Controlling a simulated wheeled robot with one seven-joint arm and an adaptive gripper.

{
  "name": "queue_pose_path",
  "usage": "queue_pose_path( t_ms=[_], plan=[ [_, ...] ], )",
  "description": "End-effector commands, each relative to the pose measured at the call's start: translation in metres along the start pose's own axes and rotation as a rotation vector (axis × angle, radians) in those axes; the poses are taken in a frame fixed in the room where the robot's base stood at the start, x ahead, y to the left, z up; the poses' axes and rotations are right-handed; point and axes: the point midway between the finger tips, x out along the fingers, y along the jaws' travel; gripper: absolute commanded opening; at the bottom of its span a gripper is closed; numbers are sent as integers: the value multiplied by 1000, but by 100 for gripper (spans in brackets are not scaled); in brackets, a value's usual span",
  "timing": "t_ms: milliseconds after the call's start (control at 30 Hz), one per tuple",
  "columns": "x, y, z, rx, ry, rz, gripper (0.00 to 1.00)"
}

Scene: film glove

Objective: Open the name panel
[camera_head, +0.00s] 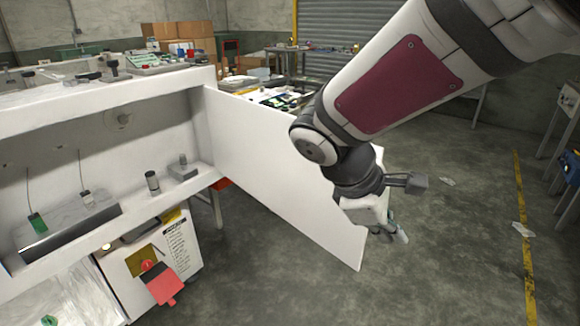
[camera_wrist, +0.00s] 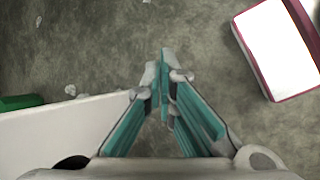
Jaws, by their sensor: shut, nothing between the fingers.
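The white panel (camera_head: 265,165) stands swung out from the right end of the white cabinet (camera_head: 203,135), at an angle to its open front. Its free edge reaches toward the lower right over the floor. My gripper (camera_head: 397,233) is beyond the panel's free end, and the wrist partly covers that end. In the wrist view the gripper fingers (camera_wrist: 165,82) meet at their tips with nothing between them. The panel's edge (camera_wrist: 55,132) lies to their left; whether a finger touches it cannot be told.
A red object (camera_head: 163,287) hangs on the white unit below. Boxes (camera_head: 182,38) and worktables stand behind. The floor (camera_head: 455,265) to the right is mostly clear, with small scraps.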

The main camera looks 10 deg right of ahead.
Motion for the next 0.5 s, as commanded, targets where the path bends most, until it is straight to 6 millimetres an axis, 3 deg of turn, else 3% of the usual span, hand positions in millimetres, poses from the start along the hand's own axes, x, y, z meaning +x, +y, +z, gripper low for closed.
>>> queue_pose_path(
  t_ms=[233, 500],
  plan=[
    [-20, 25, -45, -348, -42, 131, 0],
    [-29, 25, -107, -734, -71, 263, 0]
  ],
)
